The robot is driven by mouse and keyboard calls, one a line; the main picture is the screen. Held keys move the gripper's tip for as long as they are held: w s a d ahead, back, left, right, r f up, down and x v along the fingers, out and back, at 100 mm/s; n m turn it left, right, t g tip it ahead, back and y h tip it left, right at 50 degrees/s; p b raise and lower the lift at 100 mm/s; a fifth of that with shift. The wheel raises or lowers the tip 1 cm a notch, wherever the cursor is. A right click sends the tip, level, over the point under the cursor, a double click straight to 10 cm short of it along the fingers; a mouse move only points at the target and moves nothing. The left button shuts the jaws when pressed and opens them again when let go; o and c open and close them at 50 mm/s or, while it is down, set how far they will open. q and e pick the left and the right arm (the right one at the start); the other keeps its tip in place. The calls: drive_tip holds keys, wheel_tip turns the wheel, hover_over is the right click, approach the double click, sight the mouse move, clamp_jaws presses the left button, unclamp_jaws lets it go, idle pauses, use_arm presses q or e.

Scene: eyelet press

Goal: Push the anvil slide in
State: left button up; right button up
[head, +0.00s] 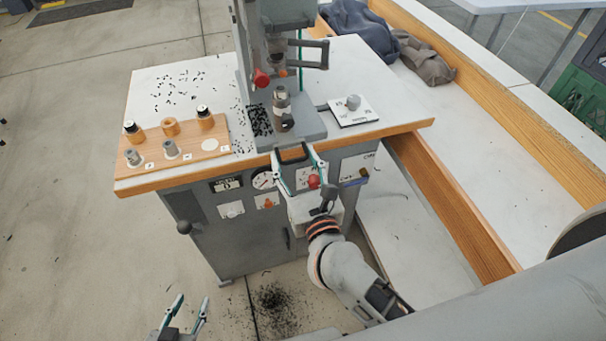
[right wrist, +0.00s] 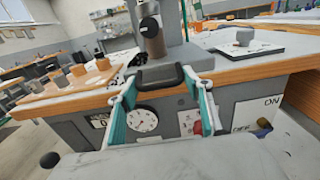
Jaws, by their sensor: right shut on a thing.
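The anvil slide's black handle (head: 291,153) sticks out at the front edge of the press table, below the grey press base (head: 308,131). It also shows in the right wrist view (right wrist: 159,77). My right gripper (head: 296,160) has its teal-lined fingers on either side of this handle and is shut on it. A dark cylindrical anvil (head: 283,113) stands on the base behind the handle, under the press column (head: 252,45). How far the slide is out is hard to tell. My left gripper (head: 182,312) is open and empty, low over the floor at the bottom left.
A wooden board (head: 185,147) with several dies lies on the left of the tabletop. A white plate with a grey knob (head: 352,103) sits right of the base. A red-tipped lever (head: 261,78) hangs by the column. Black scraps litter table and floor.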

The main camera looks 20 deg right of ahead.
drive_tip(key=shift+w+r, duration=0.1)
drive_tip(key=shift+w, duration=0.85)
drive_tip(key=shift+d+r, duration=0.1)
drive_tip(key=o, duration=1.3)
drive_tip(key=shift+w, duration=0.2)
drive_tip(key=s, duration=1.2)
drive_tip(key=shift+d, duration=0.15)
